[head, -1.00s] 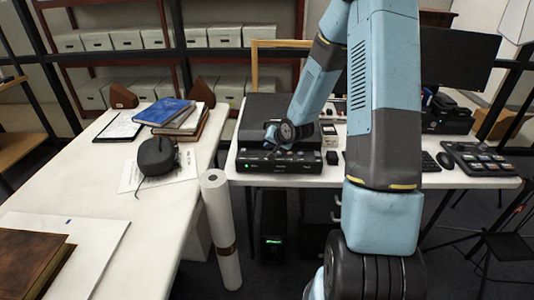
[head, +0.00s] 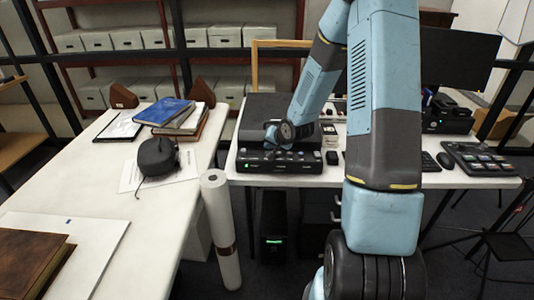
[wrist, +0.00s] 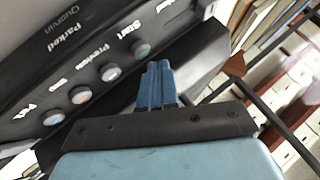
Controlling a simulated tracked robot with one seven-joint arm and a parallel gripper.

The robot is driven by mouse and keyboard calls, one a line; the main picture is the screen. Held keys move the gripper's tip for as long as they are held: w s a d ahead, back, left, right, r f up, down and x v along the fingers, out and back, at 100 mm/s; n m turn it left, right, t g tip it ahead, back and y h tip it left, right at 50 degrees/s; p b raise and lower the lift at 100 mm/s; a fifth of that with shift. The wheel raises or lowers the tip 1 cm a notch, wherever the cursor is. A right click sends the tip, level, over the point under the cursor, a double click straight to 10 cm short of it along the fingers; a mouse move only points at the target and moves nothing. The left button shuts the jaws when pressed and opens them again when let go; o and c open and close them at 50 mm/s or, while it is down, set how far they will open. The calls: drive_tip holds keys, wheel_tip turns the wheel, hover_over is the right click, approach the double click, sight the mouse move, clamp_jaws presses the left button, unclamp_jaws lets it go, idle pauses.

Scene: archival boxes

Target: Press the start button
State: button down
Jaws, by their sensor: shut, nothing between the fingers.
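The start button (wrist: 141,49) is a round button with a green glow, beside the printed word "Start" on a black control panel (wrist: 75,75) in the wrist view. My gripper (wrist: 156,66) has its blue fingers shut and empty. The fingertips appear just beside the start button, slightly to its right in the picture; I cannot tell whether they touch it. In the head view the panel is the front of a black device (head: 279,166) on the far table, and my gripper (head: 271,134) is above it, partly hidden by my wrist.
A small dark block (head: 332,158) stands right of the device. A white roll (head: 221,230) stands upright between the tables.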

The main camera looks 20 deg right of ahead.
drive_tip(key=shift+f, duration=0.1)
drive_tip(key=shift+f, duration=0.25)
drive_tip(key=shift+s+f, duration=0.1)
drive_tip(key=shift+f, duration=0.4)
idle(1.1)
drive_tip(key=shift+r, duration=0.9)
drive_tip(key=shift+r, duration=0.1)
drive_tip(key=shift+r, duration=2.4)
